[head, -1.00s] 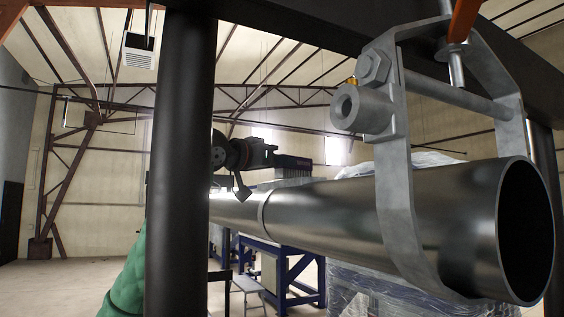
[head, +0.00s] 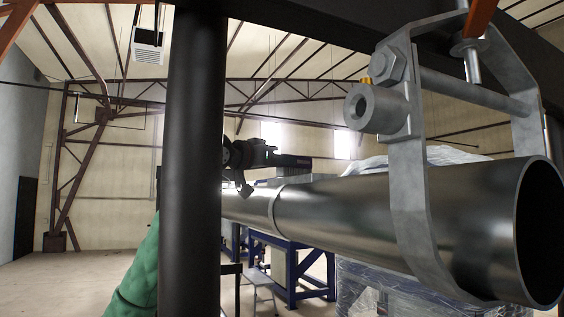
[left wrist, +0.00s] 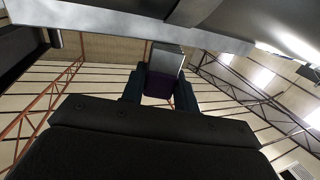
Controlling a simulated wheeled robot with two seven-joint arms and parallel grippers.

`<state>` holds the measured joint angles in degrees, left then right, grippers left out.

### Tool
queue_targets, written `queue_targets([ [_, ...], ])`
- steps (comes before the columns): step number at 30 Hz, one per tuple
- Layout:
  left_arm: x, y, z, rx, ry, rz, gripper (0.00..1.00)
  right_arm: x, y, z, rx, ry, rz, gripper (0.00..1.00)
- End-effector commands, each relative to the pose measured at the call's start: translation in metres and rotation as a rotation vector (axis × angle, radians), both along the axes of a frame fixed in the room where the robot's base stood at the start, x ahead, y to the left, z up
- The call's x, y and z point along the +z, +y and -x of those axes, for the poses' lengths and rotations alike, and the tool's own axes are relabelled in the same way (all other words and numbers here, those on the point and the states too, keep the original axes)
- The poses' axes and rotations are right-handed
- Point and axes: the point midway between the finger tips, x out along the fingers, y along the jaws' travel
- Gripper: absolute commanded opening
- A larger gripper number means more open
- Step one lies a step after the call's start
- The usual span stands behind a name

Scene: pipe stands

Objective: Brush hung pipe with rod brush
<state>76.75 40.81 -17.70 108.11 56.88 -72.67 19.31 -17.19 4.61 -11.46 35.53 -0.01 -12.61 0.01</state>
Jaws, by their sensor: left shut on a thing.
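A long dark steel pipe (head: 350,213) hangs level in a grey metal hanger (head: 408,200), its open end at the right in the head view. My left gripper (head: 268,158) shows beyond the dark post, above the far part of the pipe. It is shut on the brush (head: 293,162), a dark bar with a purple tint. Whether the brush touches the pipe I cannot tell. In the left wrist view, the fingers (left wrist: 158,90) hold the brush's purple and grey block (left wrist: 161,84) between them. My right gripper is not in view.
A thick dark upright post (head: 193,150) stands in front of my left arm and hides part of it. Blue stands (head: 300,268), plastic-wrapped goods (head: 385,288) and a green object (head: 137,275) stand around the pipe. The floor at left is open.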

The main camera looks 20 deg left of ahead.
Motion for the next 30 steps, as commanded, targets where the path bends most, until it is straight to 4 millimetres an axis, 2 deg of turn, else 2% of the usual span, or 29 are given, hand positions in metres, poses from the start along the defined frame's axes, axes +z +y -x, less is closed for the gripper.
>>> queue_targets([
  [21, -0.002, 0.035, -0.031, 0.001, 0.002, 0.001, 0.00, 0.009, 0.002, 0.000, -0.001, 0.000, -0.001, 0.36],
  [30, -0.004, 0.042, -0.038, 0.002, 0.002, 0.000, 0.00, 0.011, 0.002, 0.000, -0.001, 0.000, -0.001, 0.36],
])
